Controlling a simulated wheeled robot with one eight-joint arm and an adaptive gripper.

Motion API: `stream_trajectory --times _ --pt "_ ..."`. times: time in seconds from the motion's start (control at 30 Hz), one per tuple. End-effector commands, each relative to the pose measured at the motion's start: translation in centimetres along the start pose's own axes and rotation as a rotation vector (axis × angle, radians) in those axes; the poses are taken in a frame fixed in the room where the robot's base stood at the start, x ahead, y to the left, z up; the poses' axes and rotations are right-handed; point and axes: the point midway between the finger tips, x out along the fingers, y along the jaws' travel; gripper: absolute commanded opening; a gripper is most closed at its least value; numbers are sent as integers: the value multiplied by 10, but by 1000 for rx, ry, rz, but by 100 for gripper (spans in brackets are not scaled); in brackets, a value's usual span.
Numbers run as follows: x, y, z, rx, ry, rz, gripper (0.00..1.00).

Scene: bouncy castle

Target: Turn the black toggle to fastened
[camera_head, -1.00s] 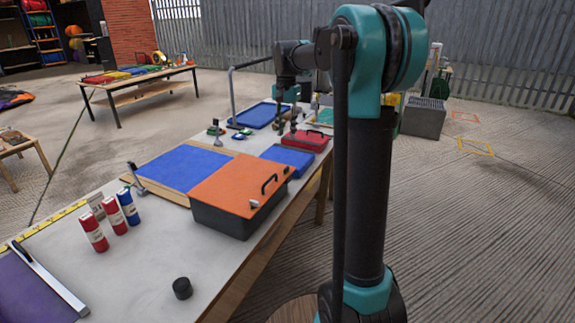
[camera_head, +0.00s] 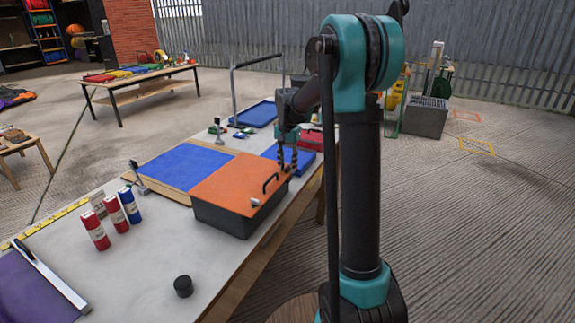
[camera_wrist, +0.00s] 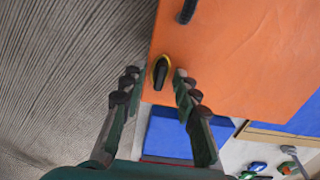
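The black toggle (camera_wrist: 160,73) sits in a yellow ring on the orange lid (camera_wrist: 235,50), near the lid's edge. In the wrist view its long axis points roughly up and down the picture, slightly tilted. My gripper (camera_wrist: 156,75) is open, with one finger either side of the toggle in the picture. The toggle appears nearer the right finger. I cannot tell whether the fingers touch it. In the head view my gripper (camera_head: 288,169) points down over the far right corner of the grey box (camera_head: 228,218) with the orange lid (camera_head: 232,182). It hides the toggle there.
A black handle (camera_head: 270,184) and a pale fitting (camera_head: 255,203) stand on the lid's right side. A blue box (camera_head: 305,160) and a red box (camera_head: 312,140) lie beyond. Red and blue cylinders (camera_head: 116,214) and a black knob (camera_head: 183,286) are on the near table.

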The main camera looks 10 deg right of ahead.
Motion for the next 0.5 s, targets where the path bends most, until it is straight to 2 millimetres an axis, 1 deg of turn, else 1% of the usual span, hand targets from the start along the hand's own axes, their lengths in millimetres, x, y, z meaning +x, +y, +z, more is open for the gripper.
stream_trajectory --times 0.17,0.27,0.4,0.43,0.5 --pt "0 0 0 0 0 0 30" --pt "0 0 0 0 0 0 20" --pt "0 0 0 0 0 0 3" --pt "0 0 0 0 0 0 0" --pt "0 0 0 0 0 0 0"
